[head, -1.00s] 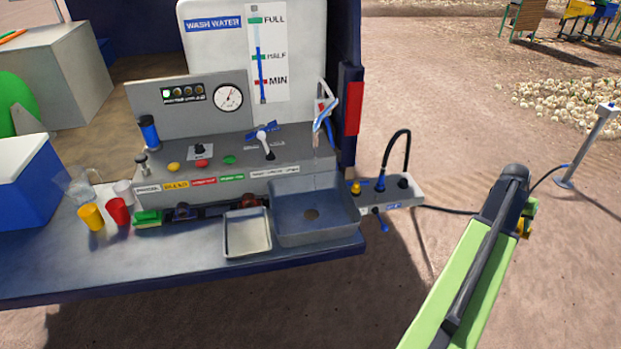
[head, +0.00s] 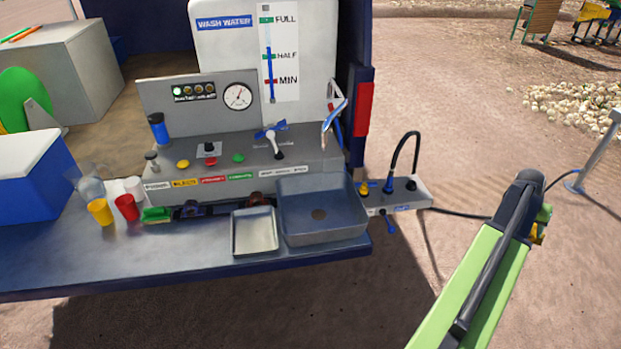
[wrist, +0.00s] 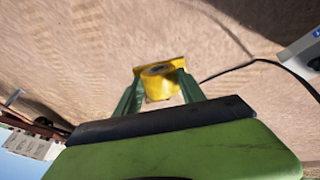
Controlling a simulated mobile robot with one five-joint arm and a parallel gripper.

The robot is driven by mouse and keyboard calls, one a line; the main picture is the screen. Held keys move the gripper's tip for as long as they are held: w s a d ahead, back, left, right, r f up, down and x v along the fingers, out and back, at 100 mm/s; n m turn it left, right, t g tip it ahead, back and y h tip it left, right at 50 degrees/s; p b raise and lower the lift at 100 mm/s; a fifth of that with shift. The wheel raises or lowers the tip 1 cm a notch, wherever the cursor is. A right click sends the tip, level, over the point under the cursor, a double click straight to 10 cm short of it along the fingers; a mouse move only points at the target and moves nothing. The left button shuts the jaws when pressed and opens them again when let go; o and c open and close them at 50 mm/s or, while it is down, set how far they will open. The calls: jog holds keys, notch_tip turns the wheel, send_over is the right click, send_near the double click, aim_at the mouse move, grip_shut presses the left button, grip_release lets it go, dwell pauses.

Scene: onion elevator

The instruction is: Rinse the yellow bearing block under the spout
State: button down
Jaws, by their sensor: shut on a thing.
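My gripper (wrist: 160,92) is shut on the yellow bearing block (wrist: 161,72), which shows between the two green fingers in the wrist view. In the head view a small part of the yellow block (head: 540,233) shows behind the end of my arm, at the right, over the dirt ground. The spout (head: 334,112) is a bent metal pipe with blue on it, above the grey sink basin (head: 345,218) at the right end of the bench. My gripper is well to the right of the spout and basin, apart from both.
A side shelf (head: 415,198) with a black hose (head: 399,150) juts out between the bench and my arm. A shallow tray (head: 254,249) is left of the basin. Cups (head: 127,207) stand farther left. A post (head: 596,160) stands at the far right. Open dirt lies around my arm.

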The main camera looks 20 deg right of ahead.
jog(key=shift+w+a, duration=0.35)
jog(key=shift+w, duration=0.05)
jog(key=shift+s, duration=0.1)
jog(key=shift+s+d, duration=0.35)
jog(key=shift+d, duration=0.05)
jog(key=shift+w+a, duration=0.1)
dwell(0.3)
jog(key=shift+w+a, duration=0.3)
jog(key=shift+w, duration=0.05)
jog(key=shift+s, duration=0.1)
